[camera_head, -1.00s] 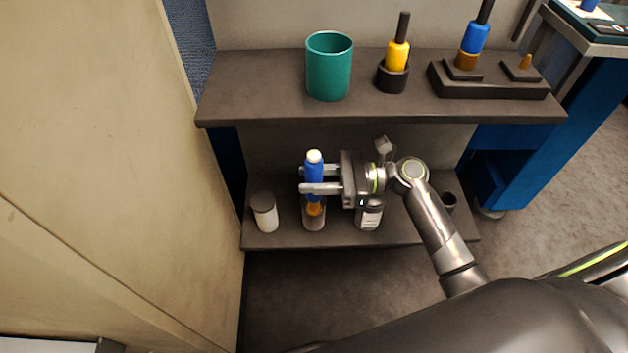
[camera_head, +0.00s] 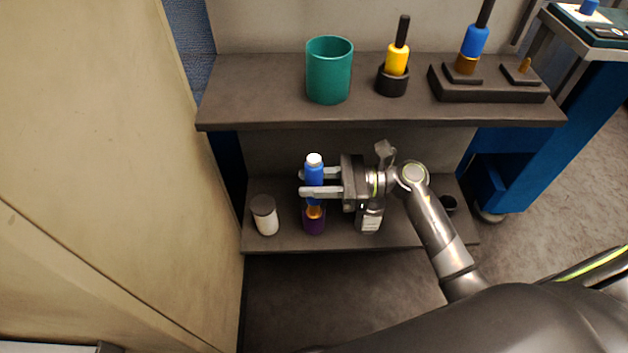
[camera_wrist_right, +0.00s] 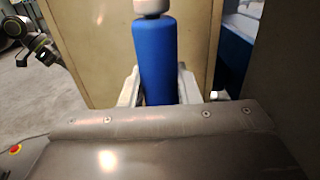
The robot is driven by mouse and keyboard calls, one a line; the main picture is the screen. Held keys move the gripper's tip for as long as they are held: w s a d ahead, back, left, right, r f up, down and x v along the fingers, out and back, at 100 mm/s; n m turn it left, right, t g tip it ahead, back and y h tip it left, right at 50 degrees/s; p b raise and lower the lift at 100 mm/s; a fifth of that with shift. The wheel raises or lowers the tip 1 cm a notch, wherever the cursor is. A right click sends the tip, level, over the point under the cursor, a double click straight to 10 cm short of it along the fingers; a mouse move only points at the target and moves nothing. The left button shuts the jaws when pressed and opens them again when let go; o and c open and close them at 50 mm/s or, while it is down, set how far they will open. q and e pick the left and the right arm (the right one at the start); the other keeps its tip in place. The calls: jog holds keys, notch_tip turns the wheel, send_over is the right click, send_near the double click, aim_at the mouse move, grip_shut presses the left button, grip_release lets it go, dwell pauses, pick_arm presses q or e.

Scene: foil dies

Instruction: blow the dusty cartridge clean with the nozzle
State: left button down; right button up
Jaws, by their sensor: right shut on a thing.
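My right gripper (camera_head: 308,183) is shut on the nozzle (camera_head: 315,171), which has a blue body, a white top and an orange-brass tip pointing down. The nozzle also fills the middle of the right wrist view (camera_wrist_right: 156,60), upright between the two fingers. Directly below the tip, the cartridge (camera_head: 314,225) stands on the lower shelf. Its visible side is purple, with no dust that I can make out. The tip overlaps the cartridge's top, and I cannot tell whether they touch. My left gripper is not in view.
The lower shelf (camera_head: 285,244) also holds a white jar with a dark lid (camera_head: 266,218), a labelled bottle (camera_head: 369,219) and a small dark cup (camera_head: 449,202). The upper shelf (camera_head: 250,90) overhangs behind, with a teal cup (camera_head: 329,70), a yellow-handled tool (camera_head: 397,60) and a dark stand (camera_head: 490,88).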

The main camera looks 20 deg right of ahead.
jog(key=shift+s, duration=0.1)
jog(key=s+a+p, duration=0.1)
jog(key=s+a, duration=0.2)
jog(key=s, duration=0.8)
jog(key=shift+s+a, duration=0.2)
dwell(0.3)
dwell(0.5)
